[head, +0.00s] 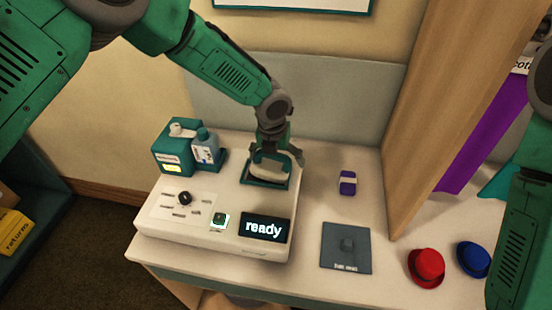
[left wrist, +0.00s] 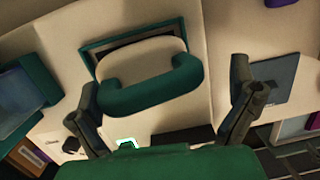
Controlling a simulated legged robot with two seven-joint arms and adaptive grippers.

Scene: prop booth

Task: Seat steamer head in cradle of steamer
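The steamer (head: 160,240) is a white box with a knob, a lit button and a display reading "ready". Its cradle (head: 250,184) is a green-framed recess on top at the back right. The steamer head (head: 268,173), white with a green loop handle, lies at the cradle; the left wrist view shows the head (left wrist: 140,62) over the frame (left wrist: 90,47). Whether it is fully down I cannot tell. My left gripper (head: 277,158) is right above the head. Its fingers (left wrist: 165,80) are spread on either side of the handle, apart from it. My right gripper is out of view.
A green box with bottles (head: 175,150) stands behind the steamer. A purple bottle (head: 347,183), a dark square mat (head: 336,262), a red hat (head: 425,268) and a blue hat (head: 474,260) sit to the right. A wooden panel (head: 440,110) rises at the back right.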

